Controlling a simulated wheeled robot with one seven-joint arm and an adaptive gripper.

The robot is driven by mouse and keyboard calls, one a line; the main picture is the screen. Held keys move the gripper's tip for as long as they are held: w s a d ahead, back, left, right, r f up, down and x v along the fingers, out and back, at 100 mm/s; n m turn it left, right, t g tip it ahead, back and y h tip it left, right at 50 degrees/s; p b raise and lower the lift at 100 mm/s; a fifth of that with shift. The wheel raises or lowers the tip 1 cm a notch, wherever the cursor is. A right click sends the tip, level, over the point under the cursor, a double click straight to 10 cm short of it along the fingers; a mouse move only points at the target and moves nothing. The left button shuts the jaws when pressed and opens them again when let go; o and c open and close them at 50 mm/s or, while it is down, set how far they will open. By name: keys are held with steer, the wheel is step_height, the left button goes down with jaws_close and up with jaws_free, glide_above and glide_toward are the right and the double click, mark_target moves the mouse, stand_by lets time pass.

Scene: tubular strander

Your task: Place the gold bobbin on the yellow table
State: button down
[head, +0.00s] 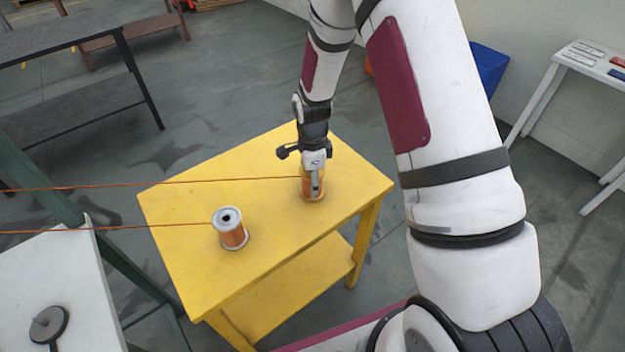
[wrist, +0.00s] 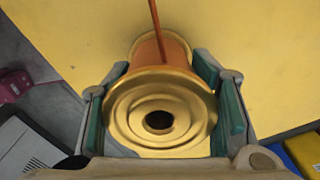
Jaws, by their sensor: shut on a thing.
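The gold bobbin (wrist: 158,108) has gold flanges and a copper-orange wound core. My gripper (wrist: 160,112) is shut on it, with one finger pad on each side of the flange. In the head view my gripper (head: 313,172) points down over the right part of the yellow table (head: 262,172), and the gold bobbin (head: 312,192) is partly hidden by the fingers. The bobbin looks upright with its lower end at the tabletop; I cannot tell if it touches. A wire runs from it to the left.
A silver-flanged bobbin (head: 230,230) with copper winding stands on the table's front left part, its own wire (head: 150,227) running left. A green frame post (head: 40,180) and a white surface (head: 60,290) are at the left. The table's back and middle are clear.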

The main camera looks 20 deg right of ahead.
steer(key=c, duration=0.7)
jaws_free()
steer(key=s+r+n+t, duration=0.1)
steer(key=s+r+n, duration=0.1)
steer(key=r, duration=0.9)
steer(key=s+r+n, duration=0.2)
steer(key=r, duration=0.9)
steer(key=s+r+n+t, duration=0.1)
steer(key=s+r+n, duration=0.3)
steer(key=s, duration=0.3)
steer(key=s+r+n+t, duration=0.1)
steer(key=s+r+n, duration=0.3)
steer(key=s+n, duration=0.2)
steer(key=s+r+n+t+b, duration=0.1)
steer(key=s+r+n, duration=0.3)
steer(key=s, duration=0.5)
steer(key=shift+d+r+n+t, duration=0.15)
steer(key=shift+n+t, duration=0.35)
steer(key=shift+n, duration=0.4)
